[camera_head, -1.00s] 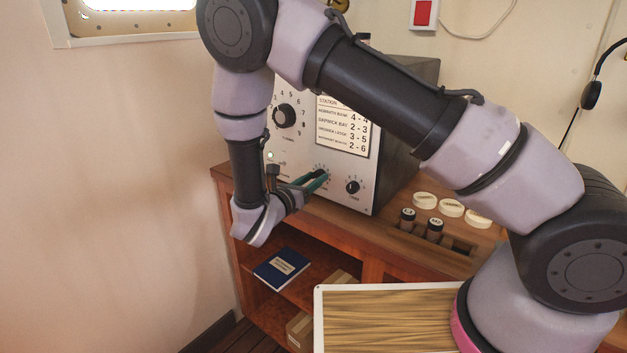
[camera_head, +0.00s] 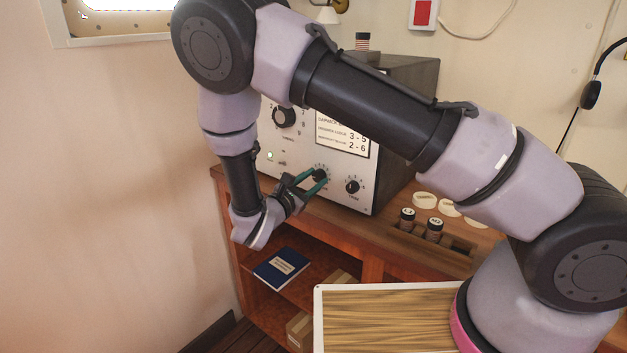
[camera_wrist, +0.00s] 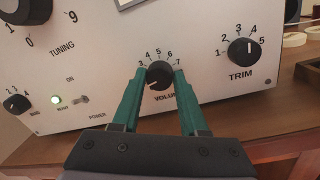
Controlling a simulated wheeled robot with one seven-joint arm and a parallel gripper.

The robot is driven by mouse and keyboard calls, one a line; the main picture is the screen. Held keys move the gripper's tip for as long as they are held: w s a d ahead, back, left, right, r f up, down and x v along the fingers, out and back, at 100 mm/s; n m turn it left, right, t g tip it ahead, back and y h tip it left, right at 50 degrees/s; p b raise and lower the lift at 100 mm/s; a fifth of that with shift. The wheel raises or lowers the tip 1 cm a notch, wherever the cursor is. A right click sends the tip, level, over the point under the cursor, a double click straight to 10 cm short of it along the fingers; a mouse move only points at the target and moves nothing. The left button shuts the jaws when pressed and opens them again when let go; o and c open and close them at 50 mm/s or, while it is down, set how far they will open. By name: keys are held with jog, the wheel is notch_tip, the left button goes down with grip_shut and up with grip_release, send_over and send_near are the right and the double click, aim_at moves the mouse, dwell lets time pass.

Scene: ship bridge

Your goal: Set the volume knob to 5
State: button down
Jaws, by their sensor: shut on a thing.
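The volume knob (camera_wrist: 159,74) is a small black knob on the light front panel of the radio (camera_head: 352,196). It also shows in the head view (camera_head: 320,174), partly covered by the fingers. My gripper (camera_wrist: 160,72) has its two green fingers on the left and right sides of the knob, shut on it; it also shows in the head view (camera_head: 319,181). The numbers 3 to 7 show around the knob, with 5 near the top. The lower numbers are hidden by the left finger. A pale mark shows at the knob's lower left; its exact reading is unclear.
The trim knob (camera_wrist: 243,50) is to the right on the same panel, and the tuning knob (camera_head: 285,117) is at upper left. Bottles (camera_head: 407,219) stand on the wooden desk right of the radio.

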jog(key=m, duration=0.5)
jog(key=shift+f+m+h, duration=0.1)
jog(key=shift+m+h, duration=0.3)
jog(key=m, duration=0.6)
jog(key=shift+f+m+h, duration=0.1)
jog(key=shift+m+h, duration=0.2)
jog(key=shift+m, duration=0.1)
jog(key=m, duration=0.5)
jog(key=shift+a+m+g, duration=0.1)
jog(key=shift+m+g, duration=0.3)
jog(key=m, duration=0.6)
jog(key=shift+w+g+h, duration=0.1)
jog(key=shift+g+h, duration=0.3)
jog(key=shift+c, duration=2.2)
grip_release()
jog(key=shift+a, duration=0.1)
